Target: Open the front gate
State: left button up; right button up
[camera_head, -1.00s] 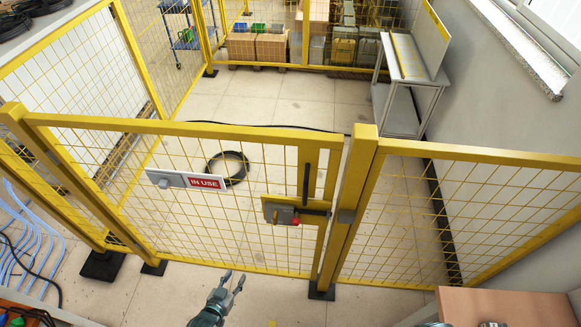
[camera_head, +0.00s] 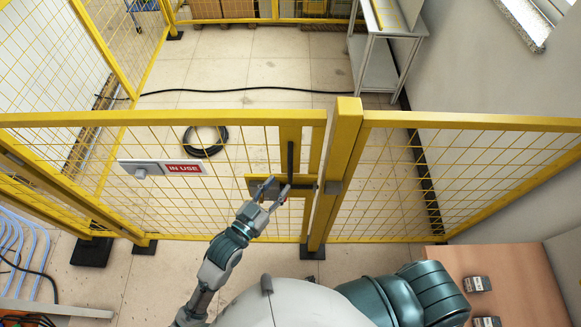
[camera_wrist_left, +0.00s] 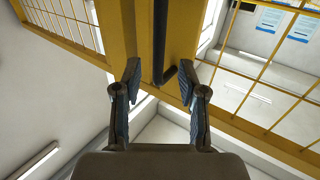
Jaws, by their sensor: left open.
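The yellow mesh front gate (camera_head: 150,118) stands in line with its thick yellow post (camera_head: 338,165) and looks closed. A lock box (camera_head: 252,187) and a black vertical handle bar (camera_head: 290,160) sit near its right edge. My left gripper (camera_head: 277,196) is open in front of the lock box and covers part of it. In the left wrist view, the open, empty fingers (camera_wrist_left: 160,103) point toward the yellow frame (camera_wrist_left: 122,35) and a dark bar (camera_wrist_left: 160,45). I cannot tell whether they touch. My right gripper is out of view.
A brown worktop (camera_head: 510,285) is at front right. Fixed mesh (camera_head: 460,180) fills the right.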

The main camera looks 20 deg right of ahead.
aim_at(289, 173)
pick_arm(q)
jog(key=x, duration=0.5)
jog(key=shift+d, duration=0.2)
jog(key=shift+p+x, duration=0.3)
jog(key=shift+x, duration=0.45)
jog(key=shift+w+a, duration=0.1)
jog(key=shift+c, duration=0.2)
grip_shut()
